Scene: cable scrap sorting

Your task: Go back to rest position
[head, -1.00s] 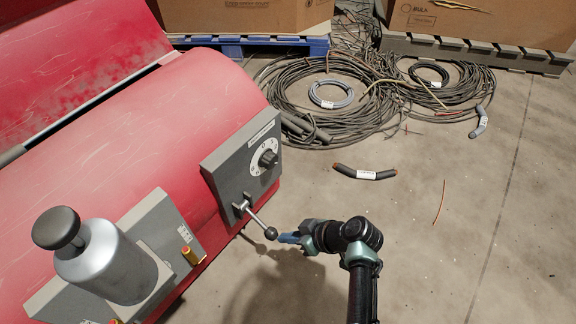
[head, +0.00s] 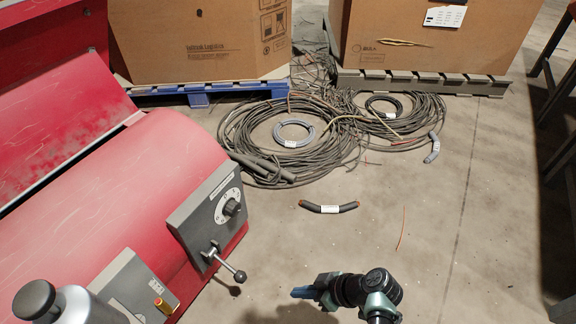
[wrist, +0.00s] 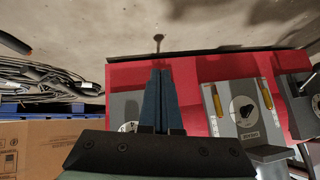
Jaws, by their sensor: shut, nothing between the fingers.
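My gripper (head: 302,292) is at the lower middle of the head view, in the air to the right of the red machine (head: 110,215). Its blue fingers are together with nothing between them; they also show in the wrist view (wrist: 159,100). The lever with a dark ball knob (head: 239,276) stands out from the machine's grey dial panel (head: 190,215). The fingertips are to the right of this knob, apart from it in the head view. In the wrist view the knob (wrist: 158,37) shows beyond the fingertips.
Coiled cables (head: 245,140) lie on the floor ahead, with a short dark cable piece (head: 328,208) nearer. Large cardboard boxes (head: 200,45) stand on pallets at the back. Dark metal frames (head: 558,85) stand at the right edge. The floor at right centre is mostly clear.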

